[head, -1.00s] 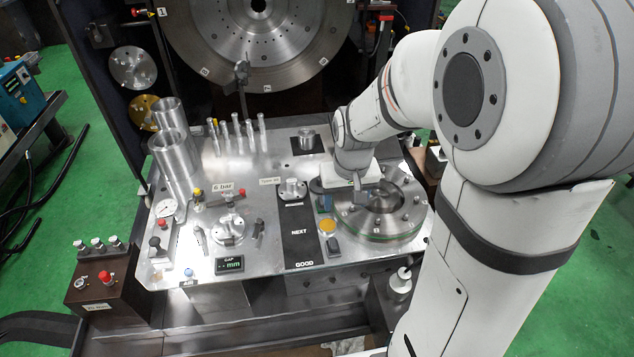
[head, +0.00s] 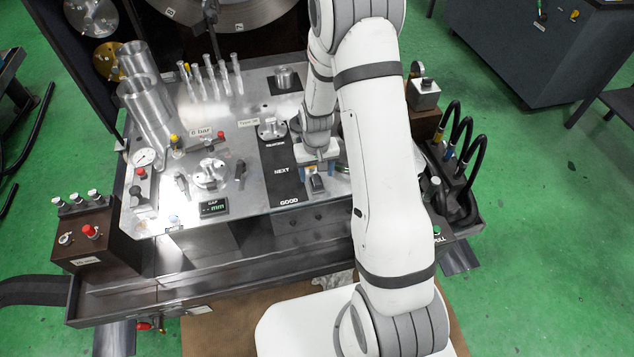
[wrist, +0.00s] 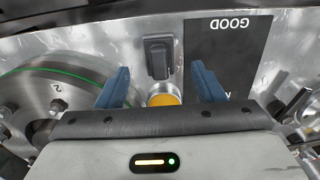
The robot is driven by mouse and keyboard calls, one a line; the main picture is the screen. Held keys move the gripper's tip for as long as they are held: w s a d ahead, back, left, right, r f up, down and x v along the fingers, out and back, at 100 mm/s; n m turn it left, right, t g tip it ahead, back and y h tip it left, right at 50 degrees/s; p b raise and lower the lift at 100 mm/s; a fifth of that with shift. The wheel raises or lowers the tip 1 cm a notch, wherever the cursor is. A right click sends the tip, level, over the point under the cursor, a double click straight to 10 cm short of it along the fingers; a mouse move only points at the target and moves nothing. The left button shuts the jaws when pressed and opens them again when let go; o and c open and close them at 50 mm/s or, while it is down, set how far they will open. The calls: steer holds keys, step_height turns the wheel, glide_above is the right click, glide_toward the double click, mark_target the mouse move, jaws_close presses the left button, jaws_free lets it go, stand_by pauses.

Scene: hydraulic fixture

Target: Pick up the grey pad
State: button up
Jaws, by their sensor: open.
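A dark grey block (wrist: 158,55), the piece that looks most like the grey pad, lies on the steel plate in the wrist view. It also shows in the head view (head: 317,185), just in front of my gripper (head: 319,168). In the wrist view, the blue fingers of my gripper (wrist: 160,66) are open, one to each side in the picture. The block appears between and slightly beyond the fingertips, with no contact visible. An orange-yellow disc (wrist: 164,99) sits between the fingers, closer to the palm, and is partly hidden by it.
A round ringed fixture (wrist: 45,105) is beside the left finger in the wrist view. Tall metal cylinders (head: 150,110) stand farther left.

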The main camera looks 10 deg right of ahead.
mark_target(317, 178)
steer(key=shift+f, duration=2)
steer(key=c, duration=1.1)
